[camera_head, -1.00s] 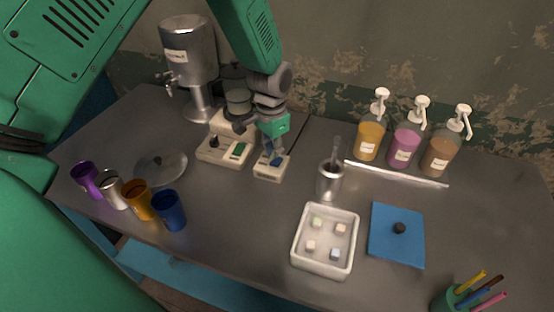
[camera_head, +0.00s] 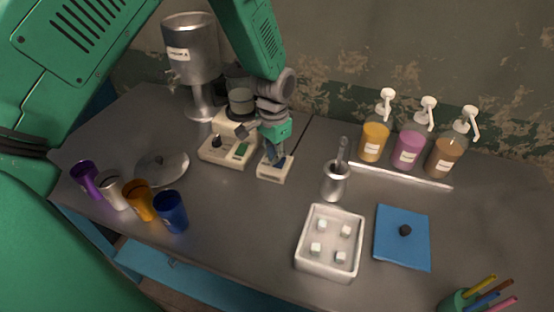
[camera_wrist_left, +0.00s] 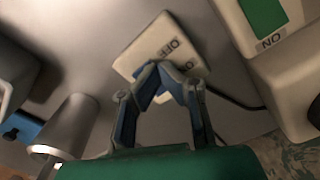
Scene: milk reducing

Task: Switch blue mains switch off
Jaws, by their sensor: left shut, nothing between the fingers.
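The mains switch is a small white box (camera_head: 273,174) on the table, right of the white appliance base. In the left wrist view the box (camera_wrist_left: 150,42) lies at top centre, with dark lettering that includes OFF. My left gripper (camera_head: 276,161) points down at the box. In the wrist view its blue-padded fingertips (camera_wrist_left: 164,72) come together over the box's near part, with nothing held between them. They hide most of the blue switch, so I cannot tell its position or whether they touch it. My right gripper is out of view.
The white appliance (camera_head: 229,149) with a green switch stands close left of the box. A metal cup (camera_head: 335,185) holding a tool and a white tray (camera_head: 312,262) of small cubes stand to the right. Several coloured cups stand front left. Pump bottles (camera_head: 408,150) stand behind.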

